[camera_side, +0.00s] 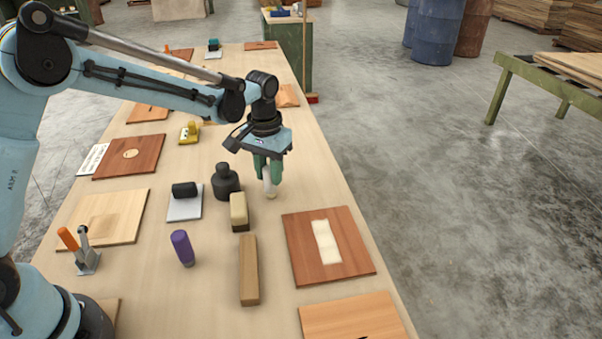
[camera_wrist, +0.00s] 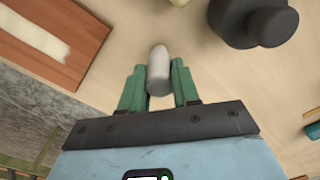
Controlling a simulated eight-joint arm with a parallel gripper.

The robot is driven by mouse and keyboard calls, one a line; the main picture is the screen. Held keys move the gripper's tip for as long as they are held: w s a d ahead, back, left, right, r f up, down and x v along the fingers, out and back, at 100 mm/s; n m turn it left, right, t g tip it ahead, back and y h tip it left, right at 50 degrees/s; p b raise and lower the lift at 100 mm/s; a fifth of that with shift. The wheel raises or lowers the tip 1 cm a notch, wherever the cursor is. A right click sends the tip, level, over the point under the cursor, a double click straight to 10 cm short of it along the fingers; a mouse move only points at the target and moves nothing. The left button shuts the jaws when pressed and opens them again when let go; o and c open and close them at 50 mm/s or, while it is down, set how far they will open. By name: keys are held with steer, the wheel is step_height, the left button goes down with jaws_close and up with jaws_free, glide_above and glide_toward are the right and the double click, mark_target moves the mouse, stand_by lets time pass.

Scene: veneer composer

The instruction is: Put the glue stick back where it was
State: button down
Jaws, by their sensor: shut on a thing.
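A pale white-grey cylinder, which I take to be the glue stick (camera_side: 269,187), is between the green fingers of my gripper (camera_side: 268,174). In the wrist view the glue stick (camera_wrist: 158,72) shows a rounded grey end and a whitish body between the fingertips of my gripper (camera_wrist: 157,80). It is roughly upright, with its lower end at or just above the bench top; I cannot tell whether it touches. The fingers hide part of it.
A dark bottle-shaped weight (camera_side: 225,182) and a cream-topped block (camera_side: 239,211) stand left of my gripper. A wooden bar (camera_side: 249,270) lies nearer the camera. A reddish panel with a pale patch (camera_side: 300,263) lies near the right edge. Bare bench lies between.

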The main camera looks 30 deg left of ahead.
steer(key=shift+f, duration=0.1)
steer(key=c, duration=0.8)
jaws_free()
step_height(320, 180, up, 12)
steer(key=shift+s+a+f+m+t, duration=0.3)
steer(key=shift+s+a+t, duration=0.6)
steer(key=shift+s, duration=2.15)
steer(key=shift+s+a+f+m+t, duration=0.15)
steer(key=shift+s+a+f+t, duration=0.2)
steer(key=shift+s+t, duration=1.9)
steer(key=shift+s+a+f+m+t, duration=0.3)
steer(key=shift+s+a, duration=0.35)
steer(key=shift+s, duration=3.2)
steer(key=shift+r, duration=0.1)
